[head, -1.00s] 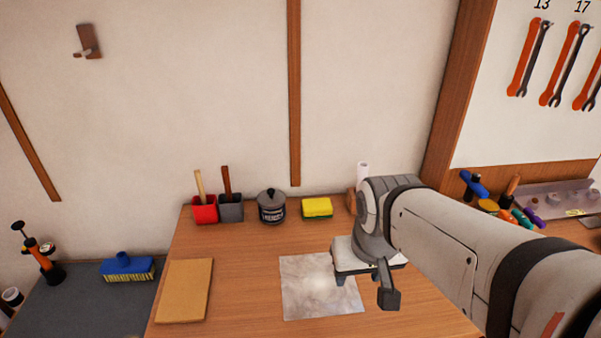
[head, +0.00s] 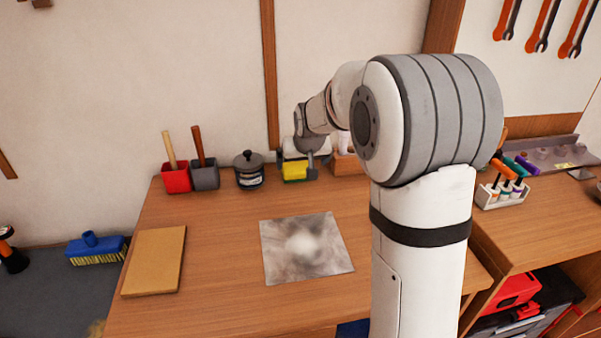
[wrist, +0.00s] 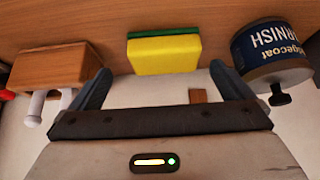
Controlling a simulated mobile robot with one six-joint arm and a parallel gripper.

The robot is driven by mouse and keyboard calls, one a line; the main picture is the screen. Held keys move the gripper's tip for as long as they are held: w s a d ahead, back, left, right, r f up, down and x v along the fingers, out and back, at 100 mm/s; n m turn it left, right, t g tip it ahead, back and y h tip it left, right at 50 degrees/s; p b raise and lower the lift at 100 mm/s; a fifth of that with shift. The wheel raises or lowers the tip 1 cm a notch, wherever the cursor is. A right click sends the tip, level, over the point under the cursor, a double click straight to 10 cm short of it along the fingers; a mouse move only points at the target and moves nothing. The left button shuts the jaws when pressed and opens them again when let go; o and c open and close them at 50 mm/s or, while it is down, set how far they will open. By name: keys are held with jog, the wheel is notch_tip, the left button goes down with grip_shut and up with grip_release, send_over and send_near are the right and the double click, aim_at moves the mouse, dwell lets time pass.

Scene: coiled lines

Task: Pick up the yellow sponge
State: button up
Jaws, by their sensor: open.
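The yellow sponge (head: 294,173) with a green layer lies at the back of the wooden workbench, near the wall. My gripper (head: 298,162) is over it and hides part of it in the head view. In the wrist view the sponge (wrist: 165,56) shows beyond and between the two spread fingers of my gripper (wrist: 160,72). Visible gaps separate it from both fingers. The gripper is open and empty.
A varnish can (wrist: 270,48) stands on one side of the sponge and a wooden block (wrist: 60,62) with white rolls on the other. Red (head: 177,178) and grey (head: 205,175) brush holders stand left of the can. A grey sheet (head: 303,248) and a tan board (head: 155,260) lie on the bench.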

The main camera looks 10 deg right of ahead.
aim_at(298, 166)
jog(key=x, duration=0.6)
jog(key=shift+w+a+r, duration=0.25)
jog(key=shift+w+a, duration=0.05)
jog(key=shift+c, duration=0.2)
jog(key=c, duration=0.8)
jog(key=shift+c, duration=0.2)
notch_tip(298, 166, up, 10)
jog(key=shift+r+p, duration=0.1)
jog(key=shift+p, duration=0.3)
